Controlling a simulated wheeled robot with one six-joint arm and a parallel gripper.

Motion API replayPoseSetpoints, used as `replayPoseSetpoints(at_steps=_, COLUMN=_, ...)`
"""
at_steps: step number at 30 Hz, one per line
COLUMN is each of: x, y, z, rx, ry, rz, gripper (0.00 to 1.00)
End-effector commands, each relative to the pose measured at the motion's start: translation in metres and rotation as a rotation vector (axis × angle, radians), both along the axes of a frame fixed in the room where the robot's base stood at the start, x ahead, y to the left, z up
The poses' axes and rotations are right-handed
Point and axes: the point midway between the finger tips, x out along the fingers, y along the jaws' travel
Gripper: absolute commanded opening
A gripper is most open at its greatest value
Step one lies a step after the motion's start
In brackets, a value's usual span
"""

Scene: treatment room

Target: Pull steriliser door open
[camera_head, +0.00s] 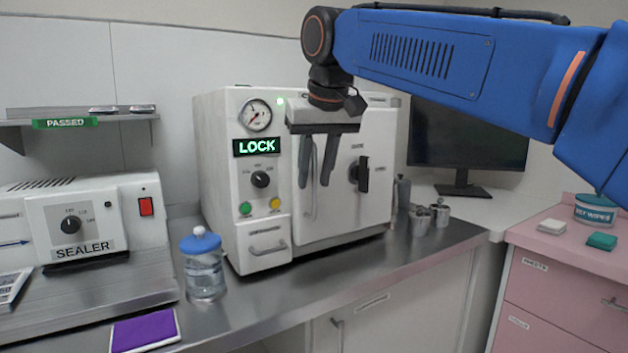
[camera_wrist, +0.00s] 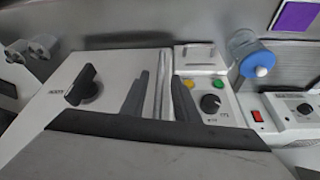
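The white steriliser (camera_head: 225,150) stands on the steel counter, and its front door (camera_head: 375,212) is shut. A slim vertical metal handle (camera_head: 312,198) is on the door's left part; it also shows in the wrist view (camera_wrist: 161,85). My gripper (camera_head: 315,184) hangs in front of the door with its fingers pointing down and apart. In the wrist view, my open gripper (camera_wrist: 160,78) has one finger on each side of the handle, with visible gaps. A black turning knob (camera_head: 363,174) sits right of the handle. The display (camera_head: 256,147) reads LOCK, with a green lamp lit above.
A blue-lidded jar (camera_head: 204,268) and a purple pad (camera_head: 145,330) are on the counter at left, near the sealer (camera_head: 100,215). Metal canisters (camera_head: 420,222) stand right of the steriliser. A monitor (camera_head: 465,135) is behind. Counter space before the door is clear.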

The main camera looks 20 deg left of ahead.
Motion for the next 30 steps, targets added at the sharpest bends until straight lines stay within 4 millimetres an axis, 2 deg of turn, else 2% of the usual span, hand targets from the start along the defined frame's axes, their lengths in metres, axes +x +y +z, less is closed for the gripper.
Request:
replayPoseSetpoints(at_steps=6, x=0.004, y=0.003, z=-0.014, rx=0.000, ry=0.000, rz=0.000, gripper=0.28)
replayPoseSetpoints(at_steps=15, x=0.005, y=0.004, z=-0.015, rx=0.000, ry=0.000, rz=0.000, gripper=0.28)
replayPoseSetpoints(at_steps=18, x=0.005, y=0.004, z=-0.015, rx=0.000, ry=0.000, rz=0.000, gripper=0.04)
replayPoseSetpoints(at_steps=19, x=0.005, y=0.004, z=-0.015, rx=0.000, ry=0.000, rz=0.000, gripper=0.00)
replayPoseSetpoints(at_steps=30, x=0.002, y=-0.002, z=-0.015, rx=0.000, ry=0.001, rz=0.019, gripper=0.00)
